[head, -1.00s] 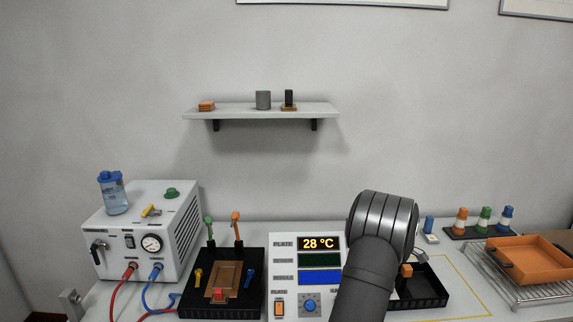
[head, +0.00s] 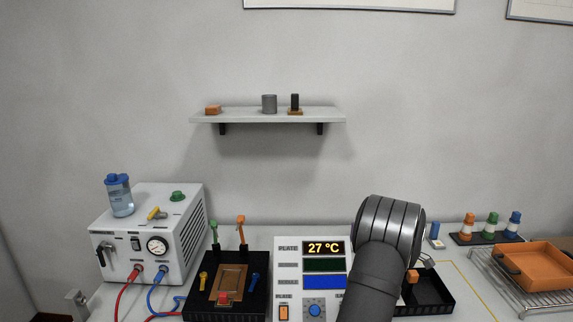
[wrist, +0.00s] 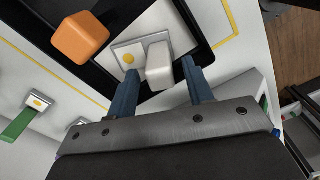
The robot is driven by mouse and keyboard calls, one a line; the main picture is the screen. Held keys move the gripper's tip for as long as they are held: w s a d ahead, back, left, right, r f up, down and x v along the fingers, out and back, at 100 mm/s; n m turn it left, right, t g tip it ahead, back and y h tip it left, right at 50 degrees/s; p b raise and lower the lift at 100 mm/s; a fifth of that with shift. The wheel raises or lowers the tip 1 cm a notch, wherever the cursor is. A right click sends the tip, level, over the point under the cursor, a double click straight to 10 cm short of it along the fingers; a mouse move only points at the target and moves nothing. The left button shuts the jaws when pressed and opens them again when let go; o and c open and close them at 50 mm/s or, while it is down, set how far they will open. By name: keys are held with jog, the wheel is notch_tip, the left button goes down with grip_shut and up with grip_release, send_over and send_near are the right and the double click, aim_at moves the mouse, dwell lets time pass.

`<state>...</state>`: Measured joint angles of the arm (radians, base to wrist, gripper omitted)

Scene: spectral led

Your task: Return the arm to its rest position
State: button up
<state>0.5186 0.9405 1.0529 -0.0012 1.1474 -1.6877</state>
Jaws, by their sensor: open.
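My arm (head: 388,236) rises from the bottom edge at right of centre in the head view, its rounded dark joint uppermost. It hides my gripper in that view. In the wrist view my gripper (wrist: 161,66) is open, with two blue-grey fingers apart. A white block-like piece (wrist: 159,66) on a small plate with a yellow dot shows between the fingertips. It looks free of both fingers, though the depth gap is hard to judge. An orange block (wrist: 80,38) lies to the left of the fingers.
A control panel reading 27 °C (head: 323,248) stands just left of my arm. A black tray (head: 430,298) is right of it, then an orange tray (head: 537,266) on a wire rack. A grey-white box with hoses (head: 150,232) and a black fixture (head: 225,290) are left.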

notch_tip(320, 180, down, 4)
notch_tip(320, 180, up, 12)
jog(key=shift+r, duration=0.2)
notch_tip(320, 180, down, 13)
jog(key=shift+r, duration=0.15)
notch_tip(320, 180, up, 18)
jog(key=s+a+r+m, duration=0.1)
jog(key=a+r+m, duration=0.2)
jog(key=a, duration=0.5)
jog(key=s+a+r+m, duration=0.2)
jog(key=a+m, duration=0.3)
jog(key=a, duration=0.4)
jog(key=s+a+r+m, duration=0.1)
jog(key=a+r+m, duration=0.3)
jog(key=a, duration=0.5)
jog(key=shift+s+m, duration=0.25)
jog(key=shift+m, duration=0.35)
jog(key=shift+c, duration=0.2)
